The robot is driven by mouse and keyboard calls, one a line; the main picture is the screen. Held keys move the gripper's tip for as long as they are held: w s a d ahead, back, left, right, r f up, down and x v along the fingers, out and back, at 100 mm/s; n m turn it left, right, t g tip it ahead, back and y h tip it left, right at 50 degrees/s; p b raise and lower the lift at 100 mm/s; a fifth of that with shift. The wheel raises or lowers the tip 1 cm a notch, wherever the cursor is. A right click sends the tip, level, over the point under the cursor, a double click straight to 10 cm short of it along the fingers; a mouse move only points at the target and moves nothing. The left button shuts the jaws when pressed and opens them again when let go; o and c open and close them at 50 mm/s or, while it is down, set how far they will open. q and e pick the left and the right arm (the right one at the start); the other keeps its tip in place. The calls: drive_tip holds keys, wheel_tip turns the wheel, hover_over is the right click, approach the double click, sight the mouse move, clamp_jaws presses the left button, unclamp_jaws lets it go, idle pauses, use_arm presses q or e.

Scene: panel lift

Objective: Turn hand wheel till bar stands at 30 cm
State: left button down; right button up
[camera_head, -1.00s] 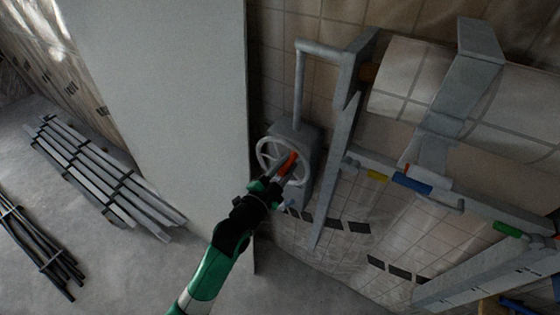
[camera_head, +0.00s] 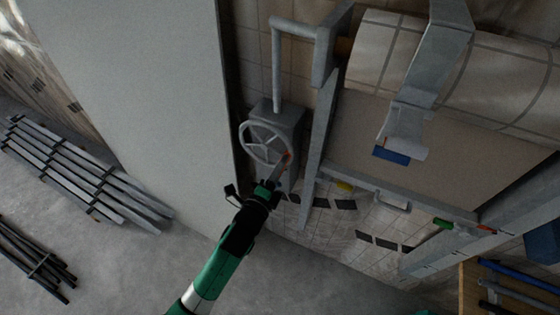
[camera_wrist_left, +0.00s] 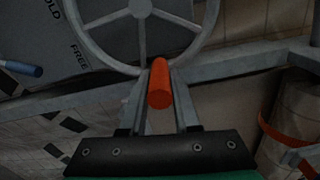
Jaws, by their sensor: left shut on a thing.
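The pale hand wheel (camera_head: 267,142) is on a grey box on the tiled wall; part of it shows at the top of the left wrist view (camera_wrist_left: 142,8). Its orange handle (camera_wrist_left: 160,86) stands between my left gripper's fingers (camera_wrist_left: 167,95). In the head view my left gripper (camera_head: 280,172) is shut on this handle at the wheel's lower right. The bar (camera_head: 375,192) with yellow, white and green marks hangs at the bottom of a brown sheet (camera_head: 400,155). No readable height scale shows. My right gripper is not in view.
A tile-patterned roll (camera_head: 470,75) sits above the sheet. A blue piece (camera_head: 392,155) hangs from a grey bracket. In the wrist view, a blue lever (camera_wrist_left: 22,72) is near "FREE" and partly cut-off lettering. Metal bars (camera_head: 80,170) lie on the floor at left.

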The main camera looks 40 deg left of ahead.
use_arm(q)
drive_tip(key=shift+f+m, duration=0.7)
drive_tip(key=shift+m, duration=0.1)
drive_tip(key=c, duration=0.7)
unclamp_jaws()
drive_tip(key=shift+a, duration=0.1)
drive_tip(key=shift+o, duration=0.2)
drive_tip(key=shift+s, duration=0.1)
drive_tip(key=shift+s, duration=0.3)
drive_tip(key=s+d, duration=0.2)
drive_tip(key=s, duration=0.8)
drive_tip(key=shift+s, duration=0.4)
